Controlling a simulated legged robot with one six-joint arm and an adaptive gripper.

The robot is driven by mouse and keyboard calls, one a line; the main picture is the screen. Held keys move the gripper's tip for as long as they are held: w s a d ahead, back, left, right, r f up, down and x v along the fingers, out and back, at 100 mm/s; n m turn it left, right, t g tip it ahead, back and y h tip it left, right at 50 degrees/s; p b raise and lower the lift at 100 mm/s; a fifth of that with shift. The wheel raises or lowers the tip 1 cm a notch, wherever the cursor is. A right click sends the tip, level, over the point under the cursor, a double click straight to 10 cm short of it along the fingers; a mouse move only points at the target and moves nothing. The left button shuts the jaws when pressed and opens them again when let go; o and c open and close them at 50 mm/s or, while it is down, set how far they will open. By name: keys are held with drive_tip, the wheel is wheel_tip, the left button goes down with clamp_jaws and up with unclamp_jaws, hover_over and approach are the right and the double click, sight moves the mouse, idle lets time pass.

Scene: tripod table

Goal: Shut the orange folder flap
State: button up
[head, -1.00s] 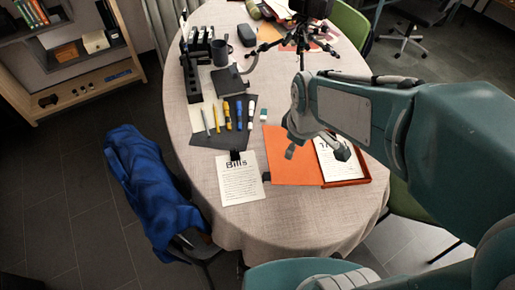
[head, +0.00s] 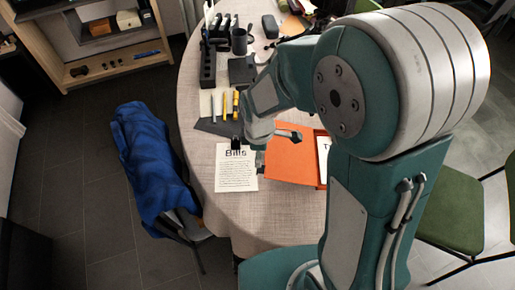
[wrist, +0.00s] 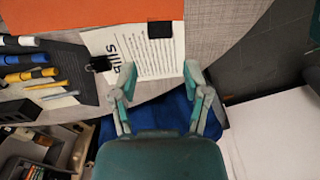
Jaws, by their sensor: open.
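The orange folder (head: 290,170) lies open on the table, its flap spread flat to the left and a white printed sheet (head: 322,150) showing in its right half. Much of it is hidden behind my arm. In the wrist view the flap (wrist: 90,12) fills the top edge, with a black tab (wrist: 160,29) at its border.
The Bills sheet (head: 236,172) with a black clip (head: 237,143) lies left of the folder. A blue cloth (head: 150,165) hangs on a chair at left.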

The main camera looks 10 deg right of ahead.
drive_tip(key=shift+d+f, duration=0.2)
drive_tip(key=shift+f, duration=0.95)
drive_tip(key=shift+a+f, duration=0.1)
drive_tip(key=shift+f, duration=1.95)
drive_tip(key=c, duration=0.4)
